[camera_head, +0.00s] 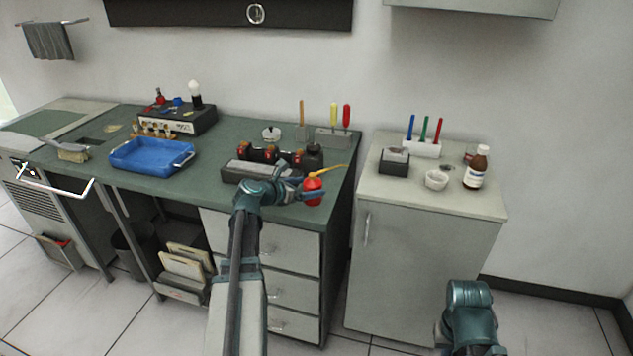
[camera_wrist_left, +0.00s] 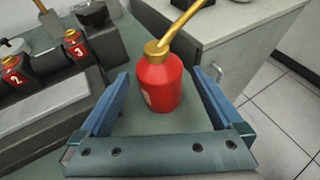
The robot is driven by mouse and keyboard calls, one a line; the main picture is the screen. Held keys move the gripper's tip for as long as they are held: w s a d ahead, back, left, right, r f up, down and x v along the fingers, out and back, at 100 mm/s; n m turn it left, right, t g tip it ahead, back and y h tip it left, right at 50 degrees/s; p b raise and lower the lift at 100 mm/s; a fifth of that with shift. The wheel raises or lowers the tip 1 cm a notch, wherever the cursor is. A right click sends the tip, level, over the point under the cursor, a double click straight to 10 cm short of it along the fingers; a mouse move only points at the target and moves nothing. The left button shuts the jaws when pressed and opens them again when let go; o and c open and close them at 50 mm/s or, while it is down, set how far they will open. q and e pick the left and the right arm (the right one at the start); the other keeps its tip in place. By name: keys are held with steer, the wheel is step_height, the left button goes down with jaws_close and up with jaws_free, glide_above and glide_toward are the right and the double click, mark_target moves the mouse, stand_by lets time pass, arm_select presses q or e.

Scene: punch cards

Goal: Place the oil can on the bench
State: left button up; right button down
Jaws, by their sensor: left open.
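The oil can (camera_head: 313,184) is a small red bottle with a gold cap and a long gold spout. It stands upright on the green top of the bench (camera_head: 232,136), close to the front right corner. My left gripper (camera_head: 306,191) is at the can. In the left wrist view the can (camera_wrist_left: 160,88) stands between the two blue fingers, with a gap on each side, so the gripper is open. In the head view the gripper hides part of the can. My right arm shows at the lower right, but its fingers are out of view.
A blue tray (camera_head: 152,155) lies further left. Screwdrivers stand in a holder (camera_head: 333,138) behind. A separate cabinet (camera_head: 430,205) with small items stands to the right, across a gap.

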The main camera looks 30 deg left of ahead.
arm_select(q)
steer(key=p+v, duration=0.1)
steer(key=v, duration=0.5)
steer(key=shift+p, duration=0.35)
arm_select(e)
step_height(320, 180, up, 2)
steer(key=shift+r, duration=0.15)
